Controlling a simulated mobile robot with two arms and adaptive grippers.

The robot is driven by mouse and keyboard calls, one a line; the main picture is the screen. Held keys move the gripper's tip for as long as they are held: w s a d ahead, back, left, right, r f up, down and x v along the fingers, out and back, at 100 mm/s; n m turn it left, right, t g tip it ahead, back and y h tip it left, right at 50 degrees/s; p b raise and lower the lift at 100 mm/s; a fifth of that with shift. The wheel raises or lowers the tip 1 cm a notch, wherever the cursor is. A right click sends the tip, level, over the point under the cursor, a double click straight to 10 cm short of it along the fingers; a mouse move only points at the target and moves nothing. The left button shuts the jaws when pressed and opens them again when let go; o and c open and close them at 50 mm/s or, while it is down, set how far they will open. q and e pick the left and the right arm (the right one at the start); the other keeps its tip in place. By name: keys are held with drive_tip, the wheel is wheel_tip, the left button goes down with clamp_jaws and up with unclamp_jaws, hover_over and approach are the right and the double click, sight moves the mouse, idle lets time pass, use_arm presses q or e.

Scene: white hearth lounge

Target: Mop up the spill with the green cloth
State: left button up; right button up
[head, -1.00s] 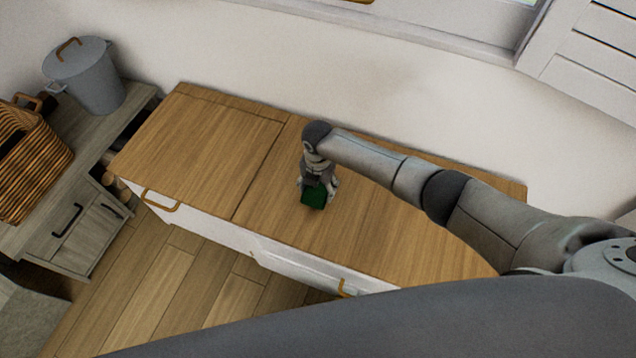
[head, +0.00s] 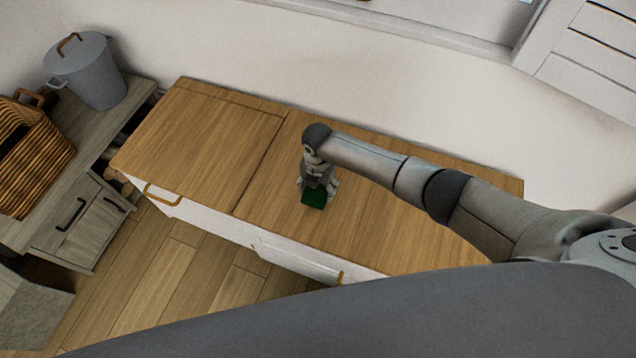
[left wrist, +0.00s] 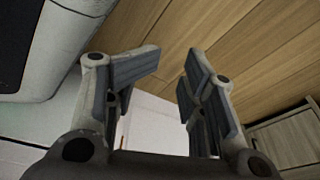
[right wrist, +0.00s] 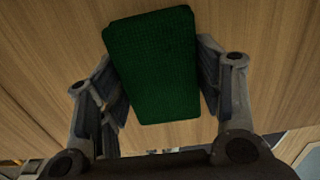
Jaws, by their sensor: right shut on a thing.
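The green cloth (head: 313,200) is a small dark green block at the wooden counter top (head: 345,235). My right gripper (head: 319,187) points down over the counter and is shut on the cloth. In the right wrist view the cloth (right wrist: 155,70) sits between the two fingers, its textured broad face showing. I cannot tell whether the cloth touches the wood. No spill shows on the visible wood; the gripper, cloth and arm hide part of the top. My left gripper (left wrist: 172,85) is open and empty in the left wrist view; it does not show in the head view.
A grey lidded pot (head: 90,72) and a wicker basket (head: 32,150) stand on a grey cabinet (head: 85,215) at the left. A white wall (head: 330,60) runs behind the counter. The counter's left part is clear.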

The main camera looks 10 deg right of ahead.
sight(318, 202)
drive_tip(key=shift+s+p, duration=0.4)
drive_tip(key=shift+s+a+p, duration=0.1)
drive_tip(key=shift+s+p, duration=0.25)
drive_tip(key=shift+s, duration=0.1)
drive_tip(key=shift+s+a+p, duration=0.15)
drive_tip(key=shift+s+p, duration=0.4)
drive_tip(key=shift+s, duration=0.1)
drive_tip(key=shift+s+a+p, duration=0.15)
drive_tip(key=shift+s+p, duration=0.35)
drive_tip(key=shift+s, duration=0.15)
use_arm(q)
drive_tip(key=s+a+r+g, duration=0.1)
drive_tip(key=s+a, duration=0.1)
drive_tip(key=s, duration=0.4)
drive_tip(key=shift+s+r, duration=0.2)
drive_tip(key=shift+s, duration=0.2)
use_arm(e)
drive_tip(key=shift+s, duration=0.15)
